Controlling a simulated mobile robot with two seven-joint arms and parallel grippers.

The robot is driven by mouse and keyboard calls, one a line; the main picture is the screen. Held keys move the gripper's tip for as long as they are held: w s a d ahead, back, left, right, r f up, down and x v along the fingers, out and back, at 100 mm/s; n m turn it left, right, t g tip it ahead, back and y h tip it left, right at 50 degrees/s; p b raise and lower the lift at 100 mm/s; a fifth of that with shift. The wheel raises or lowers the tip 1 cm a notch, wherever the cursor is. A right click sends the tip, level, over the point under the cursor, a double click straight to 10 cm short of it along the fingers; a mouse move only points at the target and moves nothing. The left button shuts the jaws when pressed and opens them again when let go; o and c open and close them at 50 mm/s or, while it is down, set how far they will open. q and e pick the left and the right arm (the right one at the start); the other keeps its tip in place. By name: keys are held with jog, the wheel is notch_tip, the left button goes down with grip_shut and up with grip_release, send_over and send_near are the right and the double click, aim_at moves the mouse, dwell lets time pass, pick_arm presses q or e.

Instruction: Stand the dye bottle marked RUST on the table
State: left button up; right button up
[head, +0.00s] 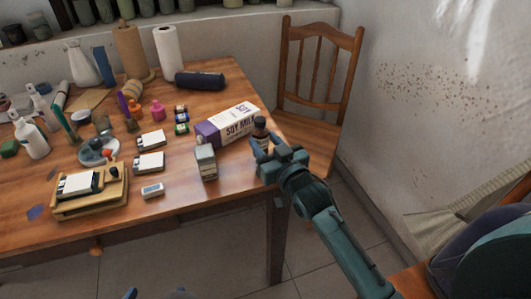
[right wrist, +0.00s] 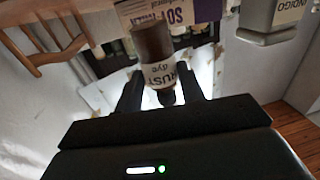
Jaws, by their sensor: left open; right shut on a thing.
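The brown dye bottle (head: 260,130) with a dark cap is at the table's right edge, beside the soy milk carton. In the right wrist view its label on the bottle (right wrist: 158,72) reads RUST. My right gripper (head: 268,150) is shut on it; the fingers also show in the right wrist view (right wrist: 160,92).
The soy milk carton (head: 228,124) lies close left of the bottle. A wooden chair (head: 315,85) is behind the table's right end. The table's front right area is mostly bare; its left half is crowded.

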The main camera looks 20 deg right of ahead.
notch_tip(320, 180, down, 3)
jog(key=shift+r, duration=0.2)
jog(key=shift+f, duration=0.1)
jog(key=o, duration=1.1)
jog(key=shift+c, duration=0.2)
